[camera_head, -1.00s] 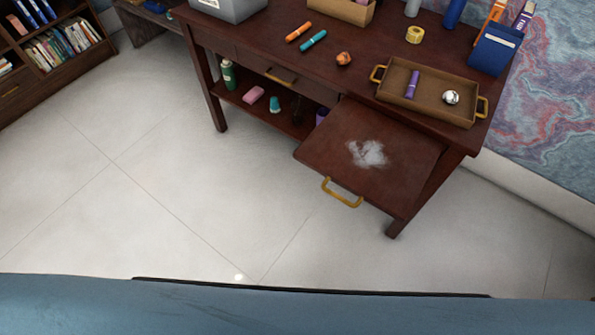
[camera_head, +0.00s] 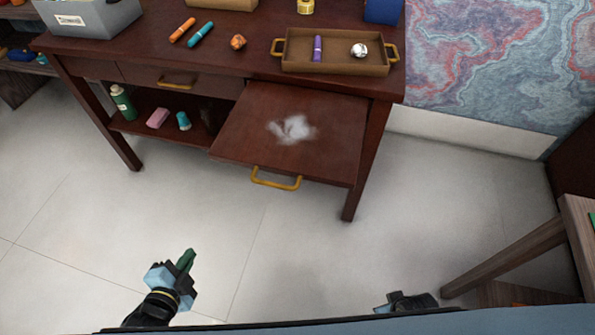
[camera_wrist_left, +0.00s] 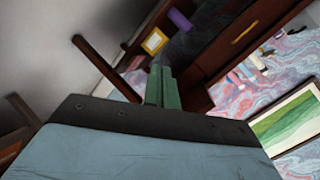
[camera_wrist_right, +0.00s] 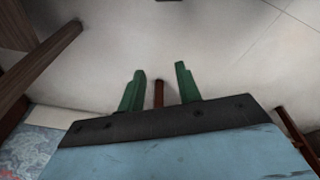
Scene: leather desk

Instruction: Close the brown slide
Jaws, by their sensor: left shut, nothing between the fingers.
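The brown slide (camera_head: 330,148) is a dark wooden pull-out board that sticks out from the right half of the desk front. A brass handle (camera_head: 276,179) sits on its front edge, and a whitish smudge (camera_head: 291,129) lies on its top. My left gripper (camera_head: 186,260) is below and left of the slide in the head view, apart from it. Its green fingers are together and empty, also in the left wrist view (camera_wrist_left: 161,87). Only part of my right arm shows at the bottom of the head view. In the right wrist view my right gripper (camera_wrist_right: 160,82) has its fingers apart over the floor.
The desk (camera_head: 140,45) carries a tray (camera_head: 290,62) with a purple marker and a shiny ball, plus orange and teal markers. A closed drawer (camera_head: 180,82) is left of the slide. A wooden table (camera_head: 520,252) stands at the right. The floor before the slide is clear.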

